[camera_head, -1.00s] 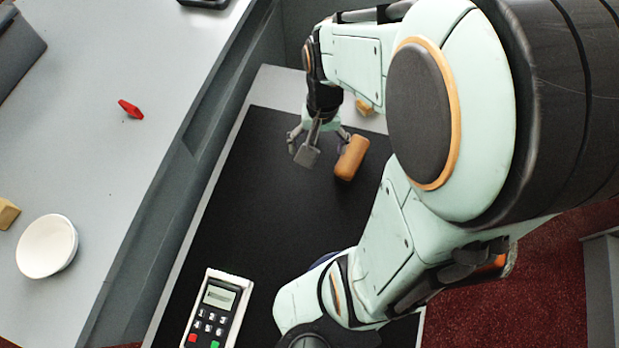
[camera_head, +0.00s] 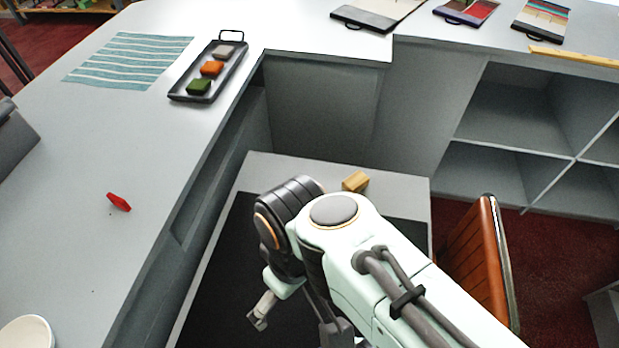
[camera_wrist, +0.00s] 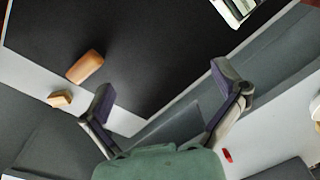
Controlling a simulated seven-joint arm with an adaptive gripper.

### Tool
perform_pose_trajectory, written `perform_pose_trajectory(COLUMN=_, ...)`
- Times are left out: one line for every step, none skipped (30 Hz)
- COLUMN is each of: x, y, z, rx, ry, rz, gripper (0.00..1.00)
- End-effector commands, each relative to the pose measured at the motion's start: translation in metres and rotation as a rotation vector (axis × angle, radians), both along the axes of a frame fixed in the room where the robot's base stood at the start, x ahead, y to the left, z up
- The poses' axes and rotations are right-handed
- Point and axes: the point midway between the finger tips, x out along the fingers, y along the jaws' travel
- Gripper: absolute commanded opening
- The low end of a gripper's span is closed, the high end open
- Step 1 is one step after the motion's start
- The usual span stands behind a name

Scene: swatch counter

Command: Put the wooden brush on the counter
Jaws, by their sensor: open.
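The wooden brush, a rounded orange-brown block, appears to be the one in the wrist view (camera_wrist: 86,67). It lies on the black mat near its pale border, off to the left of my fingers and apart from them. In the head view my arm hides it. My gripper (camera_wrist: 163,80) is open and empty, fingers spread above the lower table. In the head view it (camera_head: 298,322) hangs over the black mat, partly hidden by my arm. The pale grey counter (camera_head: 70,235) runs along the left and back, higher than the mat.
A small tan block (camera_head: 355,182) sits on the table's pale border. On the counter are a red piece (camera_head: 119,202), a white bowl (camera_head: 25,335), a black tray (camera_head: 205,85) and a striped cloth (camera_head: 130,60). A brown chair (camera_head: 478,255) stands right. Counter around the red piece is clear.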

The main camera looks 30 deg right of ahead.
Motion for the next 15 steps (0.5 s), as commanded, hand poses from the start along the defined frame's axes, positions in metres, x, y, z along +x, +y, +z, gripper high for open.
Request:
perform_pose_trajectory(x=0.009, y=-0.006, z=0.002, rx=-0.019, ry=-0.043, rz=0.022, gripper=0.95)
perform_pose_trajectory(x=0.018, y=-0.012, z=0.005, rx=-0.037, ry=-0.082, rz=0.034, gripper=0.95)
perform_pose_trajectory(x=0.031, y=-0.023, z=0.011, rx=-0.074, ry=-0.136, rz=0.042, gripper=0.95)
perform_pose_trajectory(x=0.041, y=-0.033, z=0.012, rx=-0.105, ry=-0.152, rz=0.045, gripper=0.95)
perform_pose_trajectory(x=0.050, y=-0.042, z=0.011, rx=-0.137, ry=-0.151, rz=0.051, gripper=0.95)
perform_pose_trajectory(x=0.059, y=-0.051, z=0.007, rx=-0.174, ry=-0.141, rz=0.066, gripper=0.95)
perform_pose_trajectory(x=0.065, y=-0.056, z=0.005, rx=-0.199, ry=-0.130, rz=0.078, gripper=0.95)
perform_pose_trajectory(x=0.071, y=-0.061, z=0.001, rx=-0.223, ry=-0.115, rz=0.091, gripper=0.95)
perform_pose_trajectory(x=0.078, y=-0.068, z=-0.004, rx=-0.256, ry=-0.093, rz=0.111, gripper=0.95)
perform_pose_trajectory(x=0.083, y=-0.072, z=-0.008, rx=-0.282, ry=-0.074, rz=0.126, gripper=0.95)
perform_pose_trajectory(x=0.088, y=-0.076, z=-0.013, rx=-0.309, ry=-0.052, rz=0.145, gripper=0.95)
perform_pose_trajectory(x=0.095, y=-0.081, z=-0.021, rx=-0.347, ry=-0.021, rz=0.173, gripper=0.95)
perform_pose_trajectory(x=0.099, y=-0.085, z=-0.027, rx=-0.377, ry=0.006, rz=0.197, gripper=0.95)
perform_pose_trajectory(x=0.104, y=-0.088, z=-0.033, rx=-0.409, ry=0.037, rz=0.223, gripper=0.95)
perform_pose_trajectory(x=0.110, y=-0.093, z=-0.043, rx=-0.456, ry=0.081, rz=0.261, gripper=0.95)
